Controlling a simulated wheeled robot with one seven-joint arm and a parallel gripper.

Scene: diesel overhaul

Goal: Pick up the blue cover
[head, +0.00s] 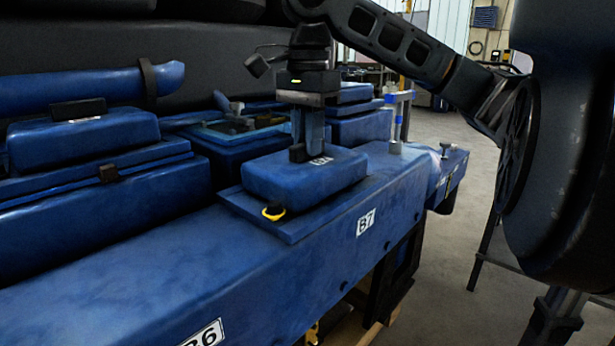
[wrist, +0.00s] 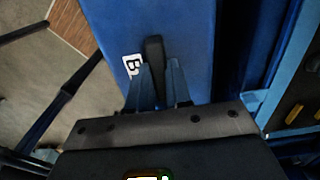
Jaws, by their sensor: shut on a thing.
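The blue cover (head: 300,178) is a rounded block on a wider flat plate, above the ledge marked B7 in the head view. Its dark handle (head: 297,153) and part of a white label show on top. My gripper (head: 308,148) points down from above and is shut on this handle. In the wrist view, the two fingers (wrist: 162,88) stand on either side of the dark handle (wrist: 154,52), with the blue cover (wrist: 190,40) beneath. The cover looks level and appears to rest on the ledge; any small gap under it is hard to tell.
An open blue housing (head: 232,132) with a lighter rim lies just behind the cover. Another blue cover (head: 82,135) with a dark handle stands at the left. A light blue clamp-like post (head: 398,120) stands to the right. Open floor (head: 460,240) lies beyond the ledge.

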